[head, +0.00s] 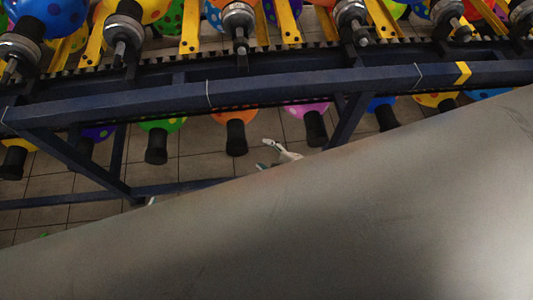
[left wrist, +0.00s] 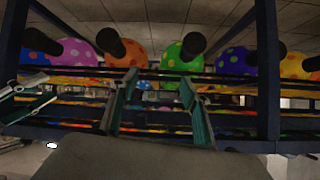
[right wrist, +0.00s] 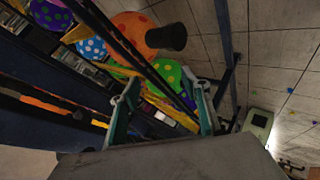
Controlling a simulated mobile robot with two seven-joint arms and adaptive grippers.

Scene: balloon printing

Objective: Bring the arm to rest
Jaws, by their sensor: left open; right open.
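My right gripper (head: 266,155) shows small in the head view, its pale fingers parted below the dark blue rail of the balloon machine. A grey surface close to the camera hides the rest of that arm. In the right wrist view the right gripper (right wrist: 160,77) is open, with nothing between its fingers. My left gripper (left wrist: 158,77) is open and empty in the left wrist view, facing the machine's rails. In the head view the left gripper cannot be made out with certainty. Another gripper's parted fingers show at the left edge of the left wrist view.
The dark blue machine frame (head: 300,87) crosses the head view, with a diagonal brace below it. Dotted balloons on black nozzles hang beneath, among them an orange one (head: 236,118) and a purple one (head: 307,109). Yellow bars (head: 190,28) stand above. Tiled floor shows below.

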